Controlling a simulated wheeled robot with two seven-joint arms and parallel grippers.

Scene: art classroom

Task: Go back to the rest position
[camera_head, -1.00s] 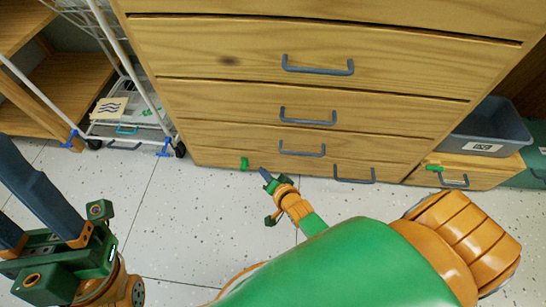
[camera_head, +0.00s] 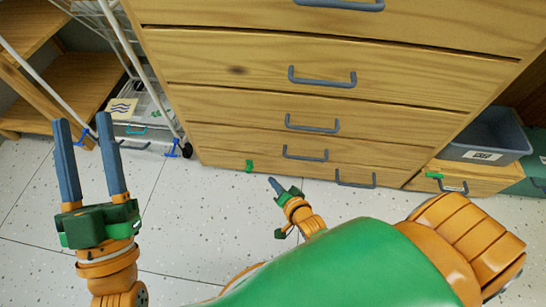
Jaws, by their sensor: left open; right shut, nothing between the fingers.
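My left gripper (camera_head: 91,165) is at the left of the head view, above the speckled floor. Its two blue-grey fingers point up in the picture, are apart and hold nothing. My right gripper (camera_head: 274,184) is small and low, near the foot of the wooden drawer cabinet (camera_head: 225,70). Its fingers are together with nothing seen between them. My green and orange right arm covers the lower middle and right of the view and hides the floor there.
The cabinet has several drawers with grey-blue handles (camera_head: 322,77), all looking shut. A white wire cart (camera_head: 165,105) stands left of it, beside wooden shelves (camera_head: 70,85). A grey bin (camera_head: 487,136) sits on a low wooden drawer unit (camera_head: 430,184) at right. Floor (camera_head: 195,225) is clear between my arms.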

